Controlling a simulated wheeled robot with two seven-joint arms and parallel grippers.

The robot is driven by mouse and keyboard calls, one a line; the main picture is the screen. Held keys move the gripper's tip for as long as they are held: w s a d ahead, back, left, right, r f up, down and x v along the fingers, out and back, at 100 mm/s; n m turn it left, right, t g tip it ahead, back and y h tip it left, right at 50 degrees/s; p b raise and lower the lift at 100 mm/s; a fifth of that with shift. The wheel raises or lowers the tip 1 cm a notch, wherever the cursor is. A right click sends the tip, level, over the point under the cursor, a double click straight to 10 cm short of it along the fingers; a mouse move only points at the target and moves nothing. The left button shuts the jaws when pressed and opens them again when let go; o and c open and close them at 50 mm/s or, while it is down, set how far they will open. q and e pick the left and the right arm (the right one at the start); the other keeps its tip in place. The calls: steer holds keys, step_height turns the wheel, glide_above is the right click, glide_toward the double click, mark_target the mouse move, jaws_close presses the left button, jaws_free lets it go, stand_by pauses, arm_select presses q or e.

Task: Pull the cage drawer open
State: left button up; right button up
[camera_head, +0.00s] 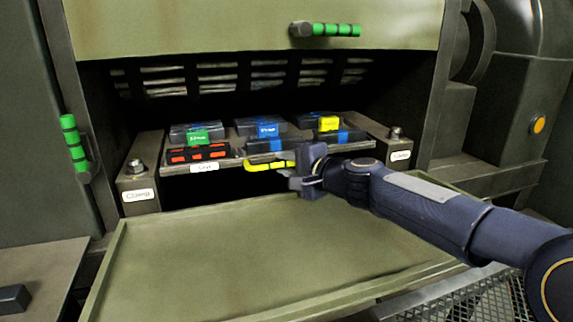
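The cage drawer (236,163) is a dark tray inside the machine's opening, with several dark blocks in it that carry green, blue, yellow and red-orange parts. A yellow handle (262,167) sits at the middle of its front edge. My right gripper (292,172) is at the right end of this handle, with its fingers close to or around it. The fingers partly hide the handle's right end, and I cannot tell whether they are closed on it. My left gripper is not in view.
A green panel (270,255) lies folded down in front of the opening. Clamp blocks with bolts stand left (138,190) and right (397,148) of the drawer. Green-gripped handles are on the upper cover (335,30) and left door (73,145). A mesh grate (470,300) is at lower right.

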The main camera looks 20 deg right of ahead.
jaws_close()
steer(key=shift+s, duration=2.45)
jaws_free()
steer(key=shift+d, duration=0.1)
